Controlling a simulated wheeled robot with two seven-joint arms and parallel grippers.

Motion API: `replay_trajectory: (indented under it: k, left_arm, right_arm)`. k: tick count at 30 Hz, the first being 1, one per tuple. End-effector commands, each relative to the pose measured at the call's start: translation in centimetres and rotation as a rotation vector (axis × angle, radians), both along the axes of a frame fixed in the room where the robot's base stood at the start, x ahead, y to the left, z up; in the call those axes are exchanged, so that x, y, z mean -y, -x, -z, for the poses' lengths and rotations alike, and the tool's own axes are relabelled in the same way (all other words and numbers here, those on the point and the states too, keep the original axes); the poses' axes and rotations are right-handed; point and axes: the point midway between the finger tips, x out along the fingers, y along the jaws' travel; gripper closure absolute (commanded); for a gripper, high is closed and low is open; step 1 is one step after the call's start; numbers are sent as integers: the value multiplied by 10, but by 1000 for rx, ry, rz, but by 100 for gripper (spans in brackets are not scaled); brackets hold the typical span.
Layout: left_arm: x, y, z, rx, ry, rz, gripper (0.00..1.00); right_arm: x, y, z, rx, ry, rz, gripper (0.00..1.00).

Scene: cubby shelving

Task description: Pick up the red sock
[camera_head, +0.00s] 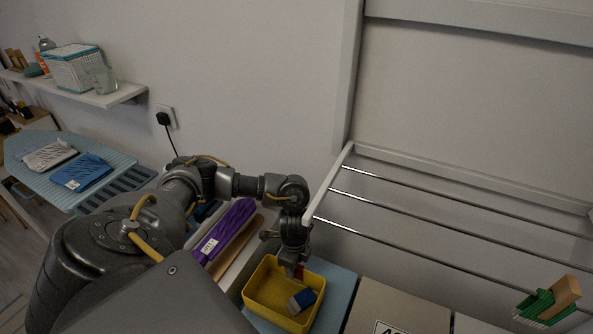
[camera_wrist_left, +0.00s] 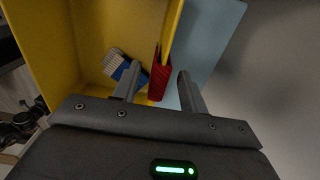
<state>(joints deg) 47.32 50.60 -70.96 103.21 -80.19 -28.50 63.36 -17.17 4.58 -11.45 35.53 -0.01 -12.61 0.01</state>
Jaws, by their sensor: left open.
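A yellow bin (camera_head: 253,288) stands below my left arm. The red sock (camera_head: 299,272) shows as a small patch at the bin's back edge in the head view. In the left wrist view the red sock (camera_wrist_left: 159,82) hangs at the bin's yellow side wall (camera_wrist_left: 172,30), and part of it is hidden by that wall. My left gripper (camera_head: 295,268) points down over that edge. In the left wrist view the left gripper (camera_wrist_left: 157,76) is open, with the sock between its two fingers. I cannot tell whether they touch it. My right gripper is not in view.
A blue-and-white brush (camera_head: 301,301) lies in the bin. A purple item (camera_head: 228,228) lies to the bin's left. A white drying rack with metal rods (camera_head: 430,216) stands close to the right of my arm, with a green brush (camera_head: 548,302) on it.

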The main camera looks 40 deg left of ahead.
Motion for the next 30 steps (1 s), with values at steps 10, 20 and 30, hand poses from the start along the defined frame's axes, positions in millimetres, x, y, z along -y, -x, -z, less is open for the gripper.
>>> replay_trajectory:
  k: [10, 20, 30]
  left_arm:
    - [4, -2, 22, -4, 0, 0, 57]
    - [5, -3, 55, 1, 0, 3, 57]
    - [5, -3, 55, 1, 0, 4, 78]
  right_arm:
    - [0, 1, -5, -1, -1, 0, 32]
    - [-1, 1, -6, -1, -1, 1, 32]
    - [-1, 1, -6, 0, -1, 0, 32]
